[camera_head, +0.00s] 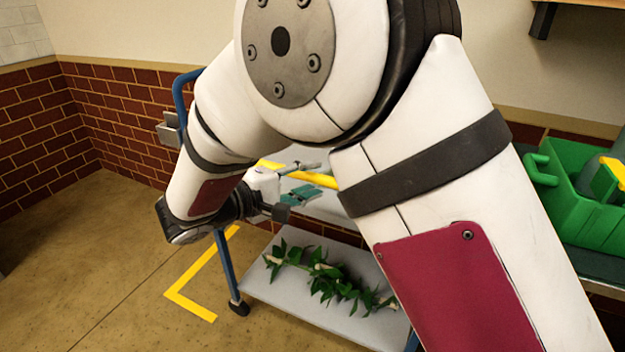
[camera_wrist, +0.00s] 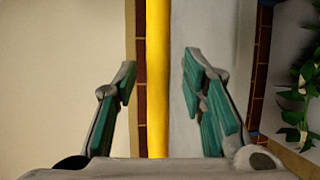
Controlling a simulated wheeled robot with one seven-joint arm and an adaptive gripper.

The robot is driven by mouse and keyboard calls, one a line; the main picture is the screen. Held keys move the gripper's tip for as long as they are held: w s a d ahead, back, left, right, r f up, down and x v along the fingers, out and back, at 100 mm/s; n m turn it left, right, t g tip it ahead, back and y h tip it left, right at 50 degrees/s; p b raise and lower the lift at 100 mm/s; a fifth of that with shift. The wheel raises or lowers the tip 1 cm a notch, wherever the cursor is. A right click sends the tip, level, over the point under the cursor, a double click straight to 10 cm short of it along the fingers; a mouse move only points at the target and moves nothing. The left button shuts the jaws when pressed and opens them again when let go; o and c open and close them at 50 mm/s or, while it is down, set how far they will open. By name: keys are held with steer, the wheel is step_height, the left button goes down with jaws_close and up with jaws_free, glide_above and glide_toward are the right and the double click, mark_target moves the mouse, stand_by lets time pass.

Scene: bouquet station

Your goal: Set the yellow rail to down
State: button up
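The yellow rail (camera_head: 320,180) runs along the near side of a blue-framed cart, partly hidden behind my arm and gripper. My gripper (camera_head: 312,181) is open beside the rail, its fingers pointing right in the head view. In the wrist view the yellow rail (camera_wrist: 157,80) runs straight up the picture through the gap between the two teal-padded fingertips (camera_wrist: 160,72). It lies closer to the left finger, with space on both sides. I cannot tell how deep between the fingers it sits. My arm hides much of the cart, including the rail's right end.
The cart's lower shelf (camera_head: 285,300) holds a leafy green garland (camera_head: 322,279). A blue upright handle (camera_head: 178,95) rises at its left. A yellow floor marking (camera_head: 190,296) lies left of the cart; the floor beyond is clear.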

steer(key=shift+w+d+f, duration=0.1)
steer(key=shift+w+d, duration=0.4)
steer(key=shift+d, duration=0.05)
jaws_close()
step_height(320, 180, down, 14)
steer(key=b, duration=0.9)
steer(key=shift+r, duration=0.2)
steer(key=shift+s, duration=0.1)
jaws_free()
steer(key=shift+f, duration=0.1)
